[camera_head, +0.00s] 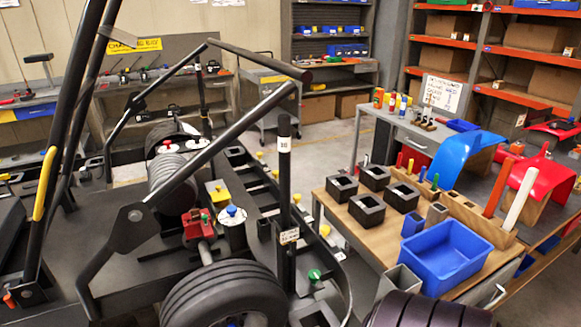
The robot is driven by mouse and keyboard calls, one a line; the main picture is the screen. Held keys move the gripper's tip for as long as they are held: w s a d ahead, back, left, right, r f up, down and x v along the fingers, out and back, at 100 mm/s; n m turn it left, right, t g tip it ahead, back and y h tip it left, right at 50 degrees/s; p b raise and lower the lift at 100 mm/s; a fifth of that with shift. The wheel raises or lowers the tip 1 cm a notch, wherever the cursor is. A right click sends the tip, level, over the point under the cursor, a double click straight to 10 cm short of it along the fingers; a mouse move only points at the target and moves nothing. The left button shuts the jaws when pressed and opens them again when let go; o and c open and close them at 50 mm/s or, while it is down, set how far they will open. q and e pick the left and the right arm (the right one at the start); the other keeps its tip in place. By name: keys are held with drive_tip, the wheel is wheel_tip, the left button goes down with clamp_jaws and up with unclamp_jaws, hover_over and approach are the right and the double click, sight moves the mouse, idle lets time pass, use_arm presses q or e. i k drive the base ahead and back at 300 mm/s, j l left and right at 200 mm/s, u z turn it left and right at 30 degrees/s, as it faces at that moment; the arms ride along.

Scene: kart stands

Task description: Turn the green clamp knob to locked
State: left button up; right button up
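A green knob (314,274) sits low on the black kart stand, right of the front tyre and near the foot of a black upright post (285,190). The post carries small white labels; their text is too small to read. I cannot tell from this view whether the knob is locked or unlocked. A smaller green piece (205,216) shows on a red part (197,226) left of the post. Neither of my grippers can be made out in this view.
A wooden-topped table (345,215) at right holds black square holders, a blue bin (446,255) and coloured rods. Grey floor (325,140) is open behind the stand.

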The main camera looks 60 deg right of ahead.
sight(314, 275)
drive_tip(key=z, duration=1.9)
